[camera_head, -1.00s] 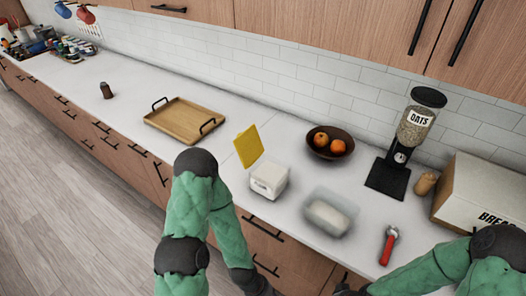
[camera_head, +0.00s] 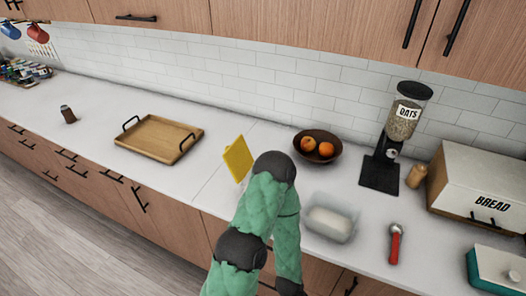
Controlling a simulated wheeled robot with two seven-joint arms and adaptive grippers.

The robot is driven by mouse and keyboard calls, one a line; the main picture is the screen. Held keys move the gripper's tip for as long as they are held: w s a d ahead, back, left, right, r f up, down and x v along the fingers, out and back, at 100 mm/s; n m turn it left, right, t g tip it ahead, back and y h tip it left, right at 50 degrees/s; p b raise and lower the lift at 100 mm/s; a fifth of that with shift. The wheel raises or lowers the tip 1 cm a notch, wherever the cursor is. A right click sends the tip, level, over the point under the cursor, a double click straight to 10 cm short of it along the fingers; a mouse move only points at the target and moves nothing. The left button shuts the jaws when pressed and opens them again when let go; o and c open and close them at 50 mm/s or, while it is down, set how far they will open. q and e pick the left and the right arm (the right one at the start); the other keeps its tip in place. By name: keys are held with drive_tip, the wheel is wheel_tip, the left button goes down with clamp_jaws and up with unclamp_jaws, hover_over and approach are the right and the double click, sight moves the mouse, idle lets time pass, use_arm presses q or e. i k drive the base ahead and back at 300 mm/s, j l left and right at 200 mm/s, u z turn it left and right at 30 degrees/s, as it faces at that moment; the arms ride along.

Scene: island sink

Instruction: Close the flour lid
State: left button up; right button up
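A flat yellow panel (camera_head: 238,158) stands tilted upright on the counter, left of my raised green arm; it may be an open lid. The white box seen earlier beside it is hidden behind my arm. A clear container (camera_head: 331,219) with white contents, possibly flour, sits right of my arm; no lid shows on it. My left arm bends down in front of the counter, and its gripper is below the picture edge. My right gripper is out of view.
On the counter (camera_head: 215,205) are a wooden tray (camera_head: 158,139), a fruit bowl (camera_head: 318,148), an oats dispenser (camera_head: 396,140), a red-handled tool (camera_head: 395,244), a bread box (camera_head: 485,185) and a teal-and-white box (camera_head: 497,266). The counter between tray and panel is clear.

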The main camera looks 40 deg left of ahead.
sight(238, 156)
drive_tip(key=k+j+z, duration=0.2)
drive_tip(key=j, duration=0.3)
drive_tip(key=j+z, duration=0.15)
drive_tip(key=j, duration=0.3)
drive_tip(key=k+j+z, duration=0.2)
drive_tip(key=j, duration=0.25)
drive_tip(key=k+j+z, duration=0.15)
drive_tip(key=j, duration=0.25)
drive_tip(key=k+j+z, duration=0.2)
drive_tip(key=k+j, duration=0.1)
drive_tip(key=j, duration=0.1)
